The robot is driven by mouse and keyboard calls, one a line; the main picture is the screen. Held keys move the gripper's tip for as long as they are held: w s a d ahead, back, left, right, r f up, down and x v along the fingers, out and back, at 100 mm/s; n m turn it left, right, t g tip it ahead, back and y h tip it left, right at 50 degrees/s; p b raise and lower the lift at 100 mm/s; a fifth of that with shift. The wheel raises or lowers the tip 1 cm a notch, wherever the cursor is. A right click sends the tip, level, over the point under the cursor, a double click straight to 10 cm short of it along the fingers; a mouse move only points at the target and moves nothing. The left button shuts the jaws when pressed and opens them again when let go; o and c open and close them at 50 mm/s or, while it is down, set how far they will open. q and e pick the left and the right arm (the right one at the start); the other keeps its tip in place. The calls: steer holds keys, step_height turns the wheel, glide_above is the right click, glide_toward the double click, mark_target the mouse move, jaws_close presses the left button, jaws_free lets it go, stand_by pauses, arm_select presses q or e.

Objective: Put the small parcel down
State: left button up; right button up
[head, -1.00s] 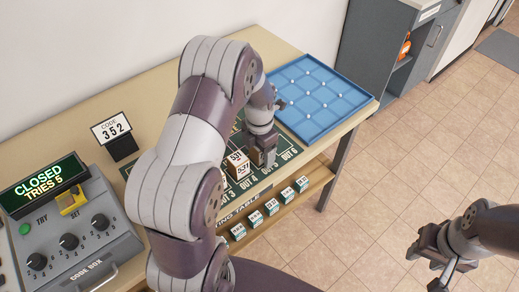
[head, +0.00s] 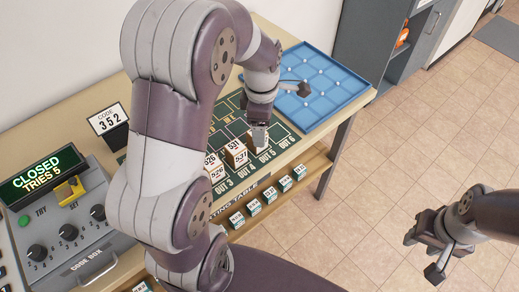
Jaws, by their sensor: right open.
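A small cube parcel (head: 256,146), brown and white, is on or just above the dark green sorting mat (head: 230,188), near the label OUT 5. My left gripper (head: 260,134) is directly above it, fingers pointing down. The fingers and the parcel's top overlap in view, so I cannot tell whether they grip it or whether it touches the mat. Next to it, to the left, stand parcel 531 (head: 236,155) and parcel 526 (head: 213,166). My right gripper (head: 424,256) is open and empty, over the floor at the lower right.
A blue gridded tray (head: 345,92) with white knobs lies at the table's far end. Labelled small blocks (head: 253,207) line the lower shelf. My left arm hides part of the mat.

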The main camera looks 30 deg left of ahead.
arm_select(q)
steer(key=s+d+f+m, duration=0.1)
steer(key=s+m, duration=0.4)
steer(key=m, duration=0.6)
steer(key=s+d+f+m+t, duration=0.1)
steer(key=s+d+m, duration=0.3)
steer(key=m, duration=0.6)
steer(key=shift+s+m, duration=0.4)
steer(key=shift+s, duration=0.3)
steer(key=shift+f, duration=0.1)
steer(key=shift+c, duration=0.3)
